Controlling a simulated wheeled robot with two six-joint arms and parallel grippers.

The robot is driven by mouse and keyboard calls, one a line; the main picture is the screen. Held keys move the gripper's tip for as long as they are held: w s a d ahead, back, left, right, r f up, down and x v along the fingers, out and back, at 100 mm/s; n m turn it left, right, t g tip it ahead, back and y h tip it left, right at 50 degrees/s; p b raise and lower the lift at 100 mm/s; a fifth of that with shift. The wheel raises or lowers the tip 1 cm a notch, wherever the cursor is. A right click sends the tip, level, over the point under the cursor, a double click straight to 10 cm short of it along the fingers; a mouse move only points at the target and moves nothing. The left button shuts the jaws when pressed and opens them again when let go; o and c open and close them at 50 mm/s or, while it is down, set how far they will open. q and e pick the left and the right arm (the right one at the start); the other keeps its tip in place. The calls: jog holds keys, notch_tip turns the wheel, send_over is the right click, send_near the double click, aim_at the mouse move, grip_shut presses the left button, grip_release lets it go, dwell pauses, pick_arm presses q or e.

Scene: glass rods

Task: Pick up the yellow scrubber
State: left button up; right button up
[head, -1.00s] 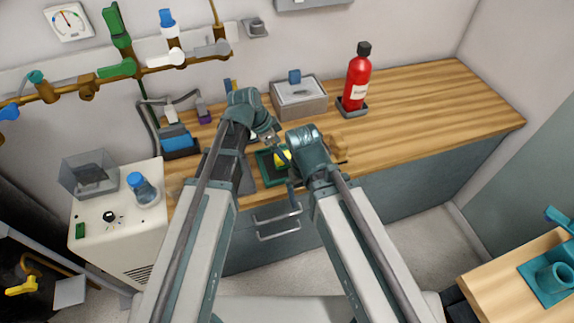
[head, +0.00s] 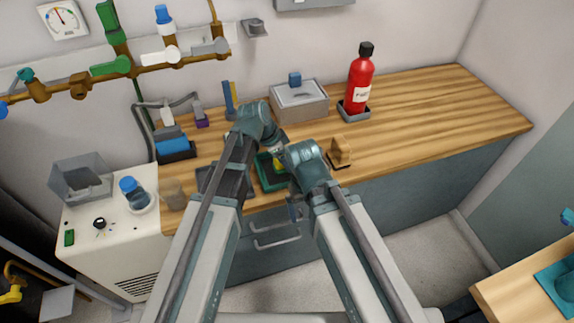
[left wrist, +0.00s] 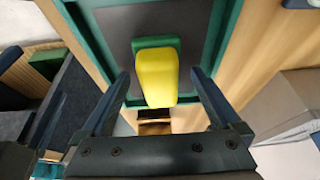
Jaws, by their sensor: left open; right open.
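The yellow scrubber (left wrist: 157,78) has a yellow body and a green end. It lies on the dark inside of a green tray (left wrist: 85,45) in the left wrist view. In the head view only a bit of the scrubber (head: 278,164) shows between my arms. My left gripper (left wrist: 160,71) is open, one finger on each side of the scrubber in that picture, with gaps to both. Whether it is down at the scrubber's height I cannot tell. My right gripper (head: 294,207) is open, near the counter's front edge; its fingers are small and partly hidden.
A tan block on a dark base (head: 341,152) stands right of the tray. A grey box (head: 300,104) and a red bottle (head: 358,84) stand at the back. A blue item in a dark holder (head: 173,147) is at left. The wooden counter at right (head: 440,110) is clear.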

pick_arm(q)
jog(key=c, duration=1.4)
jog(key=shift+c, duration=0.2)
jog(key=shift+r, duration=0.1)
notch_tip(320, 180, up, 10)
jog(key=p, duration=1)
jog(key=o, duration=0.8)
jog(key=c, duration=0.6)
